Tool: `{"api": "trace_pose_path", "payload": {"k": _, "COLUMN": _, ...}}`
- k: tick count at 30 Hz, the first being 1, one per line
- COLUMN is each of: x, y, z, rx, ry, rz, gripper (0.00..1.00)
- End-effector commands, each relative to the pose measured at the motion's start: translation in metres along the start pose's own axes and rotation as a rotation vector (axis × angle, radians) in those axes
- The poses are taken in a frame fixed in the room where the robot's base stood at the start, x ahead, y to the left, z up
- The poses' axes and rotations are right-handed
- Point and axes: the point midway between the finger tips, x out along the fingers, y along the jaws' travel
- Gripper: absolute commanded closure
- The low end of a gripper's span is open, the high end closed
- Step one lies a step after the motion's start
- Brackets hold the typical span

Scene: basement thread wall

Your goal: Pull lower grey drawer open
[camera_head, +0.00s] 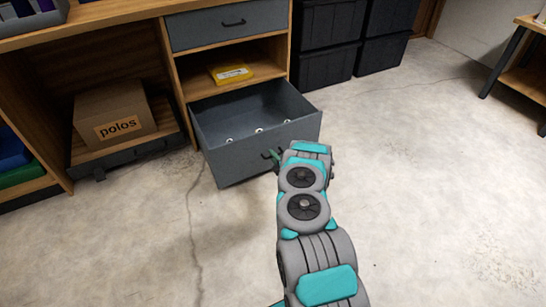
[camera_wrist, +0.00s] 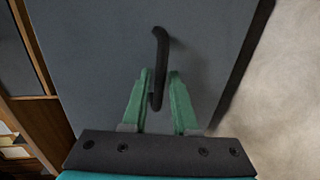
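The lower grey drawer (camera_head: 262,139) stands pulled well out of the wooden cabinet, and its inside shows. Its black bar handle is on the front face; in the wrist view the handle (camera_wrist: 160,45) runs up and down the picture. My gripper (camera_head: 274,155) is at the drawer front, partly hidden by my arm in the head view. In the wrist view the green fingers of my gripper (camera_wrist: 160,73) stand on both sides of the handle, very close to it. I cannot tell whether both fingers press on it.
A few small round objects (camera_head: 259,130) lie in the drawer. Above it are a yellow item (camera_head: 230,73) on a shelf and a shut upper grey drawer (camera_head: 229,24). A "polos" box (camera_head: 114,116) is left, black bins (camera_head: 328,45) behind right. The concrete floor (camera_head: 430,180) is clear.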

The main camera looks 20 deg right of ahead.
Motion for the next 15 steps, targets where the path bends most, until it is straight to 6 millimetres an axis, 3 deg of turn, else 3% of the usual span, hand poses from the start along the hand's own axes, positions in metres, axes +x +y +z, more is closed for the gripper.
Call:
{"api": "trace_pose_path", "payload": {"k": 8, "x": -0.002, "y": 0.000, "z": 0.001, "rx": 0.000, "ry": -0.001, "rz": 0.000, "gripper": 0.73}}
{"api": "trace_pose_path", "payload": {"k": 15, "x": -0.027, "y": 0.002, "z": 0.001, "rx": 0.003, "ry": -0.002, "rz": 0.001, "gripper": 0.73}}
